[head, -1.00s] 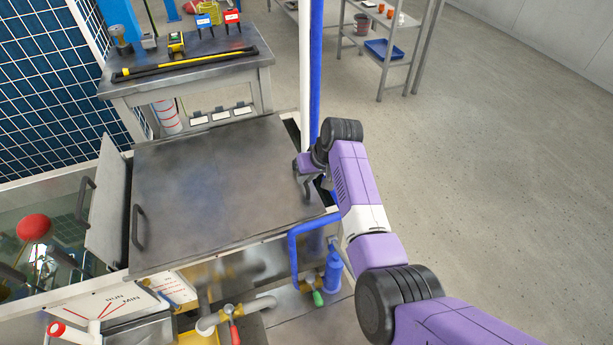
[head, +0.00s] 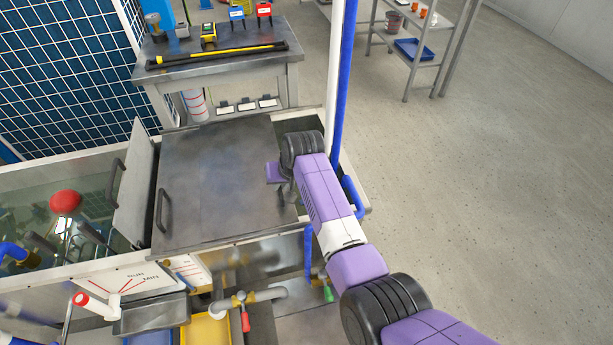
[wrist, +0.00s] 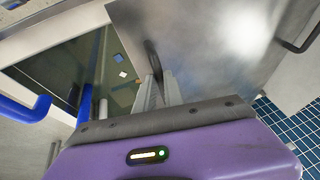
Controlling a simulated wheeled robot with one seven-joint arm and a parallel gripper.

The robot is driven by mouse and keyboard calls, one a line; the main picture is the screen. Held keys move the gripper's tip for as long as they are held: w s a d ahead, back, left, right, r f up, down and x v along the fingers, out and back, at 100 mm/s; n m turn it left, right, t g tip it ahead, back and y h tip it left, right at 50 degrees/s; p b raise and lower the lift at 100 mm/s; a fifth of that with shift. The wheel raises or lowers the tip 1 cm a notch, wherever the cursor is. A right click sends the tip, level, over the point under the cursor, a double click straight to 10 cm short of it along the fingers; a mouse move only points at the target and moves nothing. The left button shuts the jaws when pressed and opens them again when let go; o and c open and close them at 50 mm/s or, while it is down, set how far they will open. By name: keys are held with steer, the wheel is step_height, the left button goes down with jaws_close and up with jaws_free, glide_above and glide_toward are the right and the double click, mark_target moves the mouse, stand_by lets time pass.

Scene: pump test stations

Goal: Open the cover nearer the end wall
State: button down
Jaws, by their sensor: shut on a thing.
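A flat grey metal cover (head: 210,190) lies over the top of the tank, with a dark bar handle (head: 162,210) near its left edge. Its right edge stops short of the tank's right end, leaving an opening (head: 300,124) there. My gripper (head: 284,190) is at the cover's right edge. In the wrist view my gripper (wrist: 158,82) is shut on a dark handle (wrist: 153,58) at the edge of the cover (wrist: 190,40). Liquid with small floating pieces shows beside that edge. A second, lighter panel (head: 134,195) with a handle stands tilted at the cover's left.
A red ball (head: 66,202) stands over the open tank section at left. Upright white and blue pipes (head: 342,90) rise behind my arm. A steel table (head: 225,65) with tools stands behind, shelves (head: 425,75) at the back right. The floor on the right is clear.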

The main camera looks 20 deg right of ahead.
glide_above(259, 202)
stand_by(0.3)
steer(key=c, duration=1.5)
jaws_free()
steer(key=shift+o, duration=0.2)
steer(key=p+v, duration=0.1)
steer(key=v, duration=0.7)
steer(key=shift+w+a, duration=0.1)
